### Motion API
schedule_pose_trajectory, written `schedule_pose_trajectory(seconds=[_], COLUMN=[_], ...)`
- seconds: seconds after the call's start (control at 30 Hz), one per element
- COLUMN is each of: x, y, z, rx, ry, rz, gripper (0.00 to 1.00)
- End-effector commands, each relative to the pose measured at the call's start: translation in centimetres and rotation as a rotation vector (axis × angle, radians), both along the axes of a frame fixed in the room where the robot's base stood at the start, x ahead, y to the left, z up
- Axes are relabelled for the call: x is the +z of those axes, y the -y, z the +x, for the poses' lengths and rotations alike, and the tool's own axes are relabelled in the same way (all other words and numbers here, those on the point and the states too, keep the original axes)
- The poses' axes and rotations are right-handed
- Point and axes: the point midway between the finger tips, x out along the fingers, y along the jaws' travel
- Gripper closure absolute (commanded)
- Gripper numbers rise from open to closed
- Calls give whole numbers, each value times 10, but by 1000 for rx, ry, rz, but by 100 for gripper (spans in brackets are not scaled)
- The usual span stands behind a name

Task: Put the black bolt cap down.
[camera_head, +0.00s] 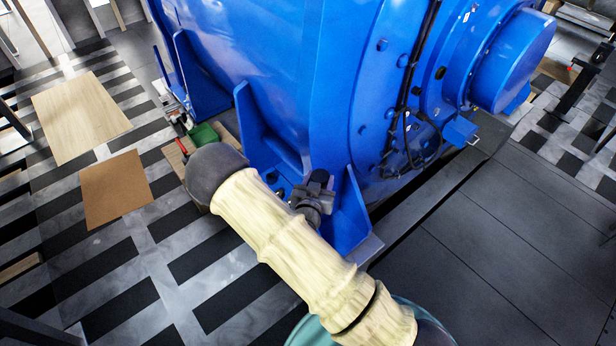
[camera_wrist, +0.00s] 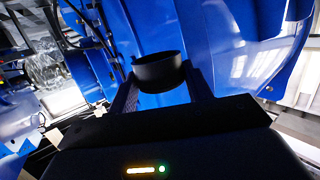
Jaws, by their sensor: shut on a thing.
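The black bolt cap (camera_wrist: 158,74) is a short, round, dark cup held between the two fingers of my gripper (camera_wrist: 160,80) in the wrist view. The fingers are shut on its sides, and its open rim faces up in that picture. Blue motor surfaces stand right behind it; I cannot tell whether the cap touches them. In the head view my gripper (camera_head: 316,190) is beside the foot of the big blue motor (camera_head: 290,80), between two upright blue ribs.
Blue ribs (camera_head: 350,215) stand close around my gripper. A green container (camera_head: 203,135) and small tools lie on a board to the left of the motor. Two bare wooden boards (camera_head: 80,115) (camera_head: 115,188) lie on the striped floor further left. Grey floor plates at right are clear.

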Motion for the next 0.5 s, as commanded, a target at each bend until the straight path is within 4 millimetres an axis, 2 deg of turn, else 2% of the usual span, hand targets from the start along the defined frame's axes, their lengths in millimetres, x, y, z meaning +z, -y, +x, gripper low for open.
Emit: schedule_pose_trajectory(seconds=[0.03, 0.5], x=[18, 81], y=[7, 49], z=[-2, -20], rx=[13, 173], ry=[-4, -5], rz=[-4, -4], gripper=[72, 72])
